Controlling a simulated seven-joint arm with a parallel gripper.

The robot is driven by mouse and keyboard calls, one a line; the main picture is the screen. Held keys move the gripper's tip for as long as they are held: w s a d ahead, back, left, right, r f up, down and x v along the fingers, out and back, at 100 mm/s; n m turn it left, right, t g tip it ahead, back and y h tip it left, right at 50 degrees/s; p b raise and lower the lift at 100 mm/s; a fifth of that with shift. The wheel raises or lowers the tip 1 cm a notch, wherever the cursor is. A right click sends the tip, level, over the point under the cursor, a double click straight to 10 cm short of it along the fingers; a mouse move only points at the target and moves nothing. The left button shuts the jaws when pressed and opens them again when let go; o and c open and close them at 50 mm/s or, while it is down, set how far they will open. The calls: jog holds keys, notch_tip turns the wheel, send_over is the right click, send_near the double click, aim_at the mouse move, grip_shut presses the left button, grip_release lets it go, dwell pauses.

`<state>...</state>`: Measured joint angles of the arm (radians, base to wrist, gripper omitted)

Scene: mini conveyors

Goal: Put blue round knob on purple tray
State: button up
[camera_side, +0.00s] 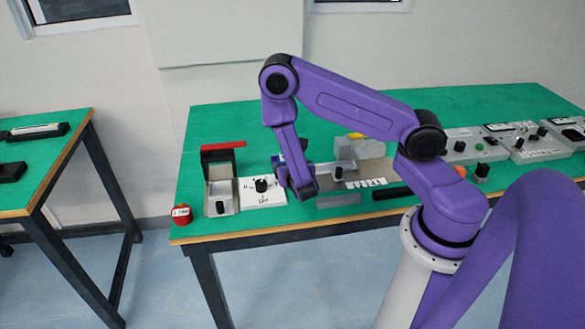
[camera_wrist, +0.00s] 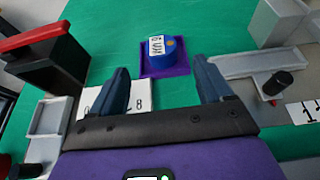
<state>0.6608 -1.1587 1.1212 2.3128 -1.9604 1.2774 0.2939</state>
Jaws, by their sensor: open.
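The blue round knob (camera_wrist: 166,47), with a white label on its side, sits on the purple tray (camera_wrist: 182,70) in the wrist view. The tray lies flat on the green table top. My gripper (camera_wrist: 160,68) is open, its two blue-grey fingers spread apart on the near side of the tray. Nothing is between the fingers, and the knob is apart from them, farther out. In the side view, my arm hides most of the tray and knob.
A black box with a red lever (camera_wrist: 36,36) stands left of the tray. A white numbered panel (camera_side: 262,193) lies beside my gripper. Grey fixtures (camera_wrist: 262,62) stand to the right. A red timer (camera_side: 181,214) is at the table's left front corner.

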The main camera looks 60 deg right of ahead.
jog(key=v, duration=0.2)
jog(key=shift+s+a+r, duration=0.15)
jog(key=s+a+r+m+g+h, duration=0.1)
jog(key=s+a+r+m+g, duration=0.1)
jog(key=s+r+m+g, duration=0.6)
jog(key=s+a+r+m+y, duration=0.3)
jog(key=s+a+r+y, duration=0.2)
jog(key=s, duration=0.3)
jog(key=s+a+r+m+g+y, duration=0.1)
jog(key=s+a+r+m+y, duration=0.2)
jog(key=s, duration=0.6)
jog(key=a+r+y, duration=0.2)
jog(key=a+y, duration=0.1)
jog(key=a, duration=0.1)
jog(key=shift+a, duration=0.1)
